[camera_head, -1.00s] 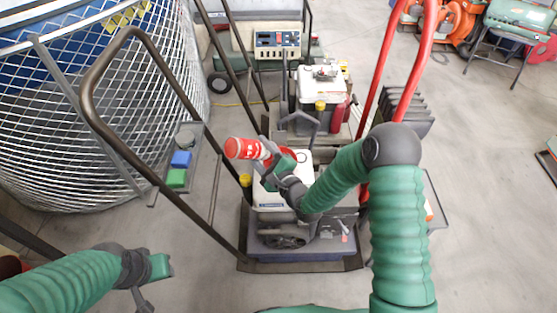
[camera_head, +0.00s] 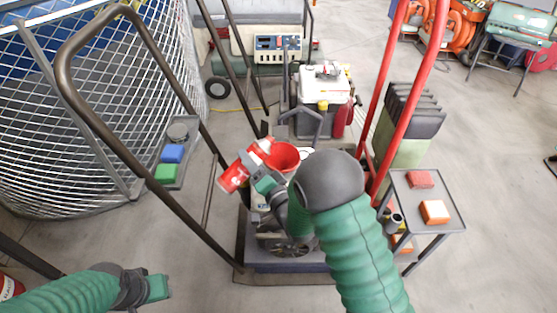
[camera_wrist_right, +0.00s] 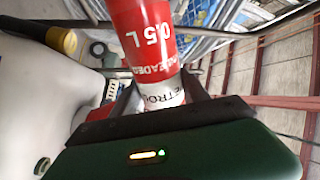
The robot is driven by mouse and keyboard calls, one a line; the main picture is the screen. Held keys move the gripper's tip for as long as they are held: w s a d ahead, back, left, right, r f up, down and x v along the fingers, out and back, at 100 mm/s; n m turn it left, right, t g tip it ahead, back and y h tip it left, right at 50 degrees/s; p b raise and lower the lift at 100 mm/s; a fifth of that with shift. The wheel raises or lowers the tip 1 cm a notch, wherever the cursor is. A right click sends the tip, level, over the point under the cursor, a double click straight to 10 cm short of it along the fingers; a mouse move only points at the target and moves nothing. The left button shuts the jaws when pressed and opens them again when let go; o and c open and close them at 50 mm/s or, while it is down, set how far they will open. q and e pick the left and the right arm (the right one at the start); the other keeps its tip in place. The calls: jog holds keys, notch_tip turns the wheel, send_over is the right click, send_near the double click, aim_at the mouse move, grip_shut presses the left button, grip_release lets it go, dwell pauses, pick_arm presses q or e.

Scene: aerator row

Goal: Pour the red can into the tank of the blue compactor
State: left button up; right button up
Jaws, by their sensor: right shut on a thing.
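The red can (camera_head: 231,179) is held tilted by my right gripper (camera_head: 249,161), whose fingers are shut around it. Its upper-right end lies beside a red funnel (camera_head: 283,156); I cannot tell whether they touch. In the right wrist view the can (camera_wrist_right: 145,35) shows red with "0.5 L" upside down and a white label band between the fingers. The compactor (camera_head: 290,262), with its bluish base, stands below, largely hidden by my right arm; its tank is mostly covered. No stream shows. My left gripper (camera_head: 155,289) is at lower left, away from the can; its fingers are unclear.
A brown tubular handle (camera_head: 82,95) and a red handle (camera_head: 403,103) flank the machine. A white machine (camera_head: 322,95) stands behind. Blue (camera_head: 173,153) and green (camera_head: 166,172) blocks lie on a left shelf; a small table (camera_head: 440,195) stands right. Open floor lies further right.

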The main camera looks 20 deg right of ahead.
jog(key=shift+w+d+r+n, duration=0.1)
jog(key=shift+d+r+n, duration=0.2)
jog(key=shift+r+n, duration=0.2)
jog(key=shift+w+d+r+n, duration=0.1)
jog(key=shift+d+r+n, duration=0.15)
jog(key=shift+r+n, duration=0.25)
jog(key=shift+d+f+n+b, duration=0.35)
jog(key=shift+n+b, duration=0.2)
jog(key=shift+n, duration=0.35)
jog(key=shift+r+n+y, duration=0.2)
jog(key=shift+n+y, duration=0.2)
jog(key=shift+n, duration=0.6)
jog(key=shift+w+a+n, duration=0.1)
jog(key=shift+n, duration=0.7)
notch_tip(320, 180, up, 8)
jog(key=n+p, duration=0.4)
jog(key=n, duration=0.1)
jog(key=shift+f+y, duration=0.15)
jog(key=shift+y, duration=0.15)
jog(key=shift+f, duration=0.1)
